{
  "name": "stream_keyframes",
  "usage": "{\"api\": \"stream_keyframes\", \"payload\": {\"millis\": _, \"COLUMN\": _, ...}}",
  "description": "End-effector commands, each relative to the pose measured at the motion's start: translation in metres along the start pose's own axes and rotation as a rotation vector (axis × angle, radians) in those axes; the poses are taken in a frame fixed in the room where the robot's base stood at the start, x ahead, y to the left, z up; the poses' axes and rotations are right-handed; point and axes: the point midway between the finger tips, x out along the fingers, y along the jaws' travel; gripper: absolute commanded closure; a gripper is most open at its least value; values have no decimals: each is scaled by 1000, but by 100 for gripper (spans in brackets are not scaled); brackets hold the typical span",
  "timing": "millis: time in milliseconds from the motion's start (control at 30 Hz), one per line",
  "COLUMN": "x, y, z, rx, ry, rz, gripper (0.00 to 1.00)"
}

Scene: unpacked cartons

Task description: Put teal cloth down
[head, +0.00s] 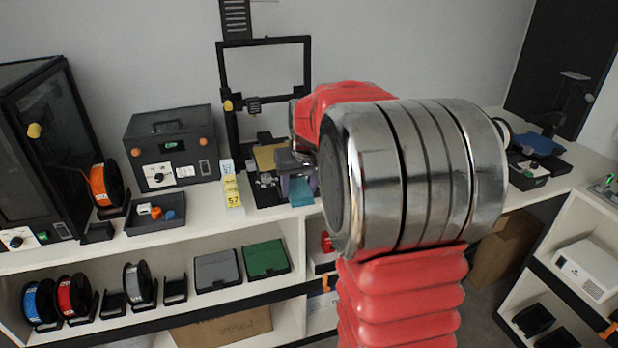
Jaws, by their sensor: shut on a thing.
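The teal cloth (301,191) shows as a small hanging piece in the head view, just right of the dark base of the open-frame printer. My gripper (297,172) is directly above it and shut on it, at the front part of the white counter. My red and metal arm hides much of the gripper and whatever lies right behind it. I cannot tell whether the cloth's lower edge touches the counter.
The open-frame printer (264,158) stands close left of my gripper, with yellow-and-white boxes (231,190) beside it. A dark tray (155,214) holds small parts. Green (266,259) and grey (217,270) flat cases lie on the shelf below. A carton (505,248) stands right.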

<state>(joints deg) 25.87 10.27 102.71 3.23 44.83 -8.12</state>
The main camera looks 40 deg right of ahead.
Motion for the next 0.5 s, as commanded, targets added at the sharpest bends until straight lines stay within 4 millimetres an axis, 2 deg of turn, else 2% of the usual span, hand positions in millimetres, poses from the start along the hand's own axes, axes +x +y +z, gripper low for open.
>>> {"api": "stream_keyframes", "payload": {"millis": 267, "x": 31, "y": -46, "z": 14, "rx": -38, "ry": -2, "rz": -15, "gripper": 68}}
{"api": "stream_keyframes", "payload": {"millis": 367, "x": 44, "y": -70, "z": 23, "rx": -64, "ry": -2, "rz": -25, "gripper": 68}}
{"api": "stream_keyframes", "payload": {"millis": 500, "x": 66, "y": -115, "z": 44, "rx": -119, "ry": -3, "rz": -49, "gripper": 68}}
